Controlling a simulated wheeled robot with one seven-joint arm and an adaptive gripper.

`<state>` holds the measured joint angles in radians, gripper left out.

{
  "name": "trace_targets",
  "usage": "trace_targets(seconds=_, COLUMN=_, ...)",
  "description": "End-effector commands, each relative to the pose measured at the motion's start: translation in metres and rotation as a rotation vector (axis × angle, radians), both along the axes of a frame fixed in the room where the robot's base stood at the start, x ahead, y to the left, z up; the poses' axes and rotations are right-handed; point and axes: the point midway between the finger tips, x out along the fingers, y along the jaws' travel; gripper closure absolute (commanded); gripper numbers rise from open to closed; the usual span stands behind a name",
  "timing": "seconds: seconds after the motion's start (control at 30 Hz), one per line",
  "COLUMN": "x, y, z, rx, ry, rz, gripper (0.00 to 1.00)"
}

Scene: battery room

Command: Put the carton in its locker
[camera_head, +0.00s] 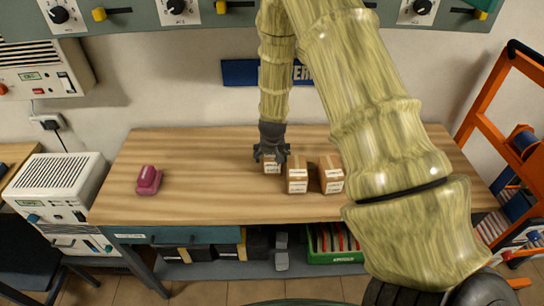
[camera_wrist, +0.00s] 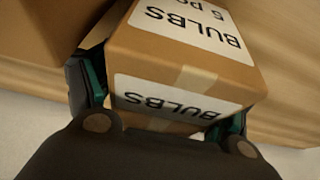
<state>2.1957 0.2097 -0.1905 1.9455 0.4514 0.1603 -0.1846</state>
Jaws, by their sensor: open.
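Several brown cartons with white labels stand on the wooden workbench. My gripper (camera_head: 270,152) points down at the rearmost carton (camera_head: 271,168), partly covering it. In the wrist view this carton (camera_wrist: 185,55) carries labels reading "BULBS" and sits between the two fingers of my gripper (camera_wrist: 160,105), which are open, one on each side. I cannot tell whether either finger touches it. Two more cartons stand nearer the front edge, one in the middle (camera_head: 297,175) and one to the right (camera_head: 331,175), beside my arm. I cannot make out a locker in either view.
The workbench (camera_head: 220,200) is clear to the left, apart from a dark pink object (camera_head: 148,180). Another brown box (camera_wrist: 40,25) is close to my left finger in the wrist view. An orange rack (camera_head: 490,110) stands at the right. A green crate (camera_head: 335,245) is below the bench.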

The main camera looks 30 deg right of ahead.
Motion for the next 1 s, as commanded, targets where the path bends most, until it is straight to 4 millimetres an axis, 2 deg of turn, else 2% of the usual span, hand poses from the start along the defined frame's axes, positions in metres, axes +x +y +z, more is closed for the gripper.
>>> trace_targets(seconds=0.43, x=-0.0001, y=0.0001, z=-0.0023, rx=0.0, ry=0.0, rz=0.001, gripper=0.18)
trace_targets(seconds=0.7, x=-0.0003, y=0.0, z=-0.002, rx=0.0, ry=0.0, rz=0.001, gripper=0.62)
trace_targets(seconds=0.97, x=-0.0007, y=0.0002, z=-0.0028, rx=0.0, ry=0.001, rz=0.001, gripper=0.64)
trace_targets(seconds=1.0, x=-0.0005, y=0.0002, z=-0.0025, rx=0.0, ry=0.001, rz=0.001, gripper=0.69)
